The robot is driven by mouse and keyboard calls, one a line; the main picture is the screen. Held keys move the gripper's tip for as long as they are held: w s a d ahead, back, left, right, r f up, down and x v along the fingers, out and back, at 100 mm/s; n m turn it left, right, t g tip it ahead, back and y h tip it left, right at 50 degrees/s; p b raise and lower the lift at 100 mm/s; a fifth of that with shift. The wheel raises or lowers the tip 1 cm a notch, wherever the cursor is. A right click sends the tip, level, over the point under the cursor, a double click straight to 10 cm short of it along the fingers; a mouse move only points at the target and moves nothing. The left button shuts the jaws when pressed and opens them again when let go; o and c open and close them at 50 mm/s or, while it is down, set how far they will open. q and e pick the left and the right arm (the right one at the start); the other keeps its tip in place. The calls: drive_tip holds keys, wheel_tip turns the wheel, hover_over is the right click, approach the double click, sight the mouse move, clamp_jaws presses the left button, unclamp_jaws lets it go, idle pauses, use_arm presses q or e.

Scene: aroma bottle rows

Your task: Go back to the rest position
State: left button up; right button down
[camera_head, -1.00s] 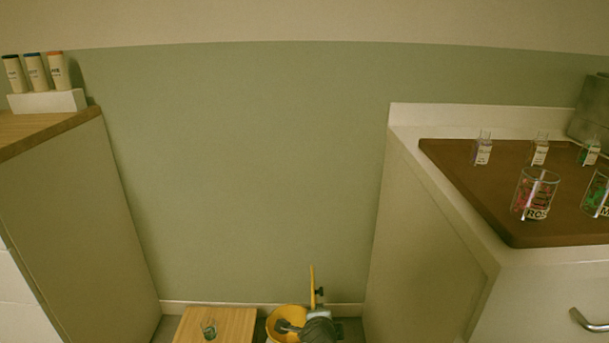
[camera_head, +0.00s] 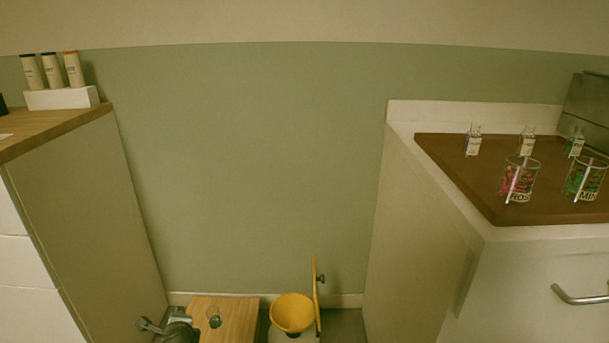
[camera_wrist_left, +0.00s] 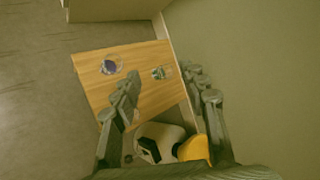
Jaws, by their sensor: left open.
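My left gripper (camera_head: 165,328) shows at the bottom of the head view, left of a low wooden table (camera_head: 238,315). In the left wrist view its two fingers (camera_wrist_left: 159,76) are spread apart with nothing held between them. The wooden table also shows there (camera_wrist_left: 135,58), below the fingers, with a glass with dark contents (camera_wrist_left: 112,65) and a glass with greenish contents (camera_wrist_left: 160,73) on it. In the head view one small glass (camera_head: 214,318) is visible on the table. My right gripper is not in view.
A yellow bowl (camera_head: 292,312) with a yellow upright stands right of the table. A white counter (camera_head: 425,210) at right carries a brown board (camera_head: 450,165) with small bottles and two labelled beakers. A left cabinet (camera_head: 85,190) bears three bottles. The wall between is clear.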

use_arm(q)
drive_tip(key=s+a+n+g, duration=0.2)
drive_tip(key=s+a+n, duration=0.15)
drive_tip(key=s, duration=0.65)
drive_tip(key=s+a+n+g, duration=0.1)
drive_tip(key=s+a+n, duration=0.3)
drive_tip(key=s, duration=0.6)
drive_tip(key=s+a+n+g, duration=0.2)
drive_tip(key=s+n, duration=0.4)
drive_tip(key=s, duration=0.4)
drive_tip(key=s+d+f+n+h, duration=0.1)
drive_tip(key=d+f, duration=0.1)
drive_tip(key=d, duration=0.5)
drive_tip(key=s+d+f+n+h, duration=0.1)
drive_tip(key=d+f+h, duration=0.1)
drive_tip(key=d, duration=0.6)
drive_tip(key=shift+s+d+f+g+h, duration=0.2)
drive_tip(key=shift+d+f+g+h, duration=0.1)
drive_tip(key=shift+f, duration=0.15)
drive_tip(key=shift+d+n, duration=0.15)
drive_tip(key=shift+n, duration=0.2)
